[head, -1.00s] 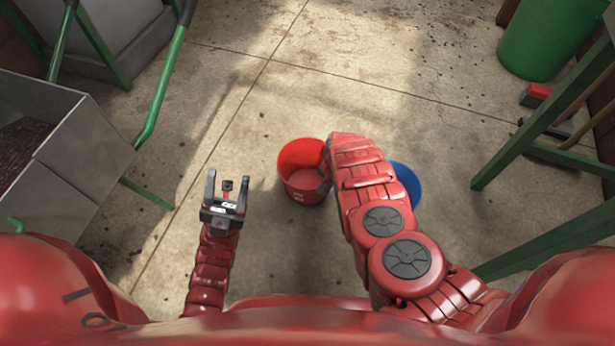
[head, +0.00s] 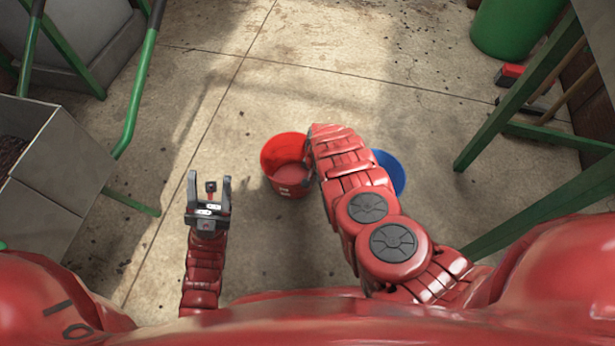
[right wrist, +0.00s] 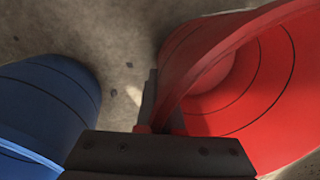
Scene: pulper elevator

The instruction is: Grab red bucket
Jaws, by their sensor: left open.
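The red bucket (head: 283,150) stands upright on the floor in the middle of the head view. It also fills the right side of the right wrist view (right wrist: 270,110), where a curved red band, its rim or handle, runs down to my gripper. My right gripper (right wrist: 160,105) is at the bucket's near side, with one dark finger visible against the band. The other finger is hidden, so I cannot tell whether it grips the band. In the head view my right forearm covers that gripper. My left gripper (head: 209,181) is open and empty, left of the red bucket.
A blue bucket (head: 391,170) stands just right of the red one, partly behind my right arm; it also shows in the right wrist view (right wrist: 45,100). A grey metal bin (head: 45,170) is at left. Green frame legs (head: 500,120) stand at right. Floor beyond the buckets is clear.

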